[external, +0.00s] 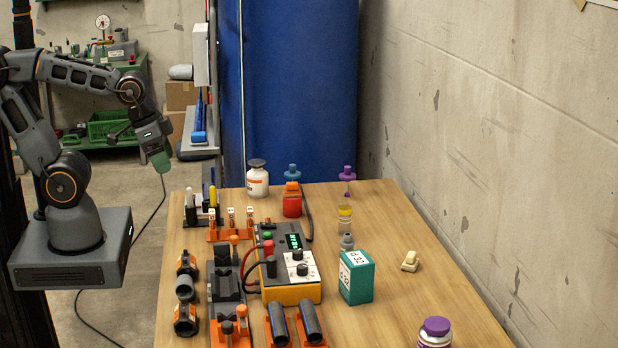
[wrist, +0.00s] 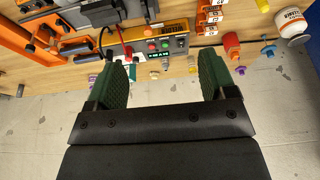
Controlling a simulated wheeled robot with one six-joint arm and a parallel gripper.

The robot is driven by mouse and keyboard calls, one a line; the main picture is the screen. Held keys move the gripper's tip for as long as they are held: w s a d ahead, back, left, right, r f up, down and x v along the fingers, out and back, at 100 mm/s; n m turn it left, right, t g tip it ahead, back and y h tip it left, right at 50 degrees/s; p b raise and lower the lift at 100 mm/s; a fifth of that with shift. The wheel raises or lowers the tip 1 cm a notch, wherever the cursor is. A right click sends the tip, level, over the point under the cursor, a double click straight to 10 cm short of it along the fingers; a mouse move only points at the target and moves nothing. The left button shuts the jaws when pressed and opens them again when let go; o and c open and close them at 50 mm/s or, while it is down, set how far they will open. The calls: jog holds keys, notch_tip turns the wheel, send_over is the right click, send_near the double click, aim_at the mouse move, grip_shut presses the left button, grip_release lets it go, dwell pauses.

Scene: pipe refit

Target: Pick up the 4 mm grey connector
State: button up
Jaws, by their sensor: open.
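A small grey fitting (external: 346,242), which looks like the grey connector, stands on the wooden table (external: 400,218) behind the green box. No size marking is legible on it. I cannot pick it out with certainty in the wrist view. My gripper (external: 160,160) is off the table's left side, raised and well away from the fitting. In the wrist view my gripper (wrist: 162,78) has its two green-padded fingers wide apart, with nothing between them.
A yellow meter (external: 292,264), orange stands with dark pipes (external: 309,318) and a green box (external: 357,280) crowd the front. A white bottle (external: 257,180), a red bottle (external: 292,205) and a purple-topped fitting (external: 346,174) stand farther back. The table's right side is mostly clear, beside the wall.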

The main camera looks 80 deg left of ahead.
jog(key=shift+c, duration=0.2)
jog(key=shift+c, duration=0.7)
jog(key=shift+w, duration=0.1)
